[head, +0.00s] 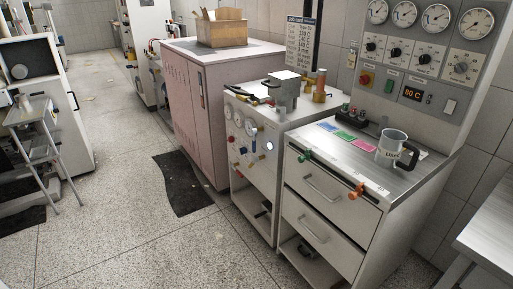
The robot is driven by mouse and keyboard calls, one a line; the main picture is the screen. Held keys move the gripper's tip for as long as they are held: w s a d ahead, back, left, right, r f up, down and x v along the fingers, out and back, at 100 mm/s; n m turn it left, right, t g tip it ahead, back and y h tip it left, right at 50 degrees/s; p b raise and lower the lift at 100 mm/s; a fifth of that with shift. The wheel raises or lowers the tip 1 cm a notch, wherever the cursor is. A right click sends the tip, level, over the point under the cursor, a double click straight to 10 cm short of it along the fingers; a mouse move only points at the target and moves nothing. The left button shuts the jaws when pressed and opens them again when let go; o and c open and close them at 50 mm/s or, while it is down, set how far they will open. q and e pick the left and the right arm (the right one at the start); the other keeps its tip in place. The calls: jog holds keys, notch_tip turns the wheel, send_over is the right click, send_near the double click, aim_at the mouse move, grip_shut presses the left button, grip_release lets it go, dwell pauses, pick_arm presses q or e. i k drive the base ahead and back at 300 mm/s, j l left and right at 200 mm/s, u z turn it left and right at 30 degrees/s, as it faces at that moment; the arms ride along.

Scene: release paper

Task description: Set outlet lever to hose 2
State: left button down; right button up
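No part labelled as the outlet lever or hose 2 can be read at this size. A green lever-like fitting (304,156) and an orange one (357,191) sit at the top front edge of the drawer cabinet (318,222). The grey-white unit (261,170) to its left has round gauges (238,119) and small red and blue handles (243,151) on its front. A round white spot (269,145) shows on that unit near the cabinet. Neither of my grippers is in view.
A metal mug (391,147) and coloured cards (345,136) lie on the cabinet top. A gauge panel (425,50) rises behind. A pink cabinet (190,110) stands farther left, with a dark mat (184,185) before it. The floor (130,225) at front left is open.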

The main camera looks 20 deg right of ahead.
aim_at(253, 163)
jog(key=i+z, duration=0.45)
jog(key=i+j+z, duration=0.1)
jog(key=i+z, duration=0.2)
jog(key=z, duration=0.15)
jog(key=i+j+z, duration=0.2)
jog(key=i+z, duration=0.25)
jog(key=i+j+z, duration=0.15)
jog(key=j+z, duration=0.3)
jog(key=l, duration=0.1)
